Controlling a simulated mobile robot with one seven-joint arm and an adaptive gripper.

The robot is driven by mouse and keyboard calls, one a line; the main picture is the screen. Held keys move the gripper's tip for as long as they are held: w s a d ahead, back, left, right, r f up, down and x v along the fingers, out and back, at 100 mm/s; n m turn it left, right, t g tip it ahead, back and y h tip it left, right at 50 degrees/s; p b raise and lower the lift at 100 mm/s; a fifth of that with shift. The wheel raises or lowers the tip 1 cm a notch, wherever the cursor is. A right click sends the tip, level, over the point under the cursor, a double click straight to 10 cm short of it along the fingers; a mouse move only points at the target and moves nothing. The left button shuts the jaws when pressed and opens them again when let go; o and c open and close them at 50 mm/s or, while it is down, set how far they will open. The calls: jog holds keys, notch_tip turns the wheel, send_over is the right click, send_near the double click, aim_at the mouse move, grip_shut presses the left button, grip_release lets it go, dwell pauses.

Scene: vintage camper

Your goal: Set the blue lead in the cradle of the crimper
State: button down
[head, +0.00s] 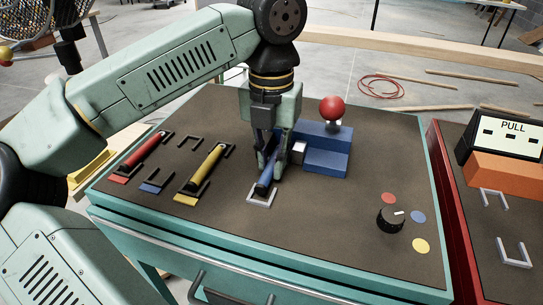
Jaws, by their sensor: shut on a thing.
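My gripper (266,160) points down over the table and is shut on the blue lead (267,177). I cannot tell whether lead and bracket touch. The crimper (327,148) is a stepped blue block just right of my gripper, with a red ball knob (332,109) on top and a pale metal block (298,152) on its left side. My gripper's fingers hide part of the lead.
A red lead (142,152) and a yellow lead (208,166) lie in dark brackets at left. A blue-marked bracket (151,188) between them is empty. A black dial (390,219) with coloured discs is at right front. The brown tabletop (330,225) is clear between.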

jog(key=shift+f+b, duration=0.5)
jog(key=shift+f, duration=0.2)
dwell(0.4)
jog(key=c, duration=1.5)
grip_release()
jog(key=shift+o, duration=0.2)
jog(key=shift+r, duration=0.1)
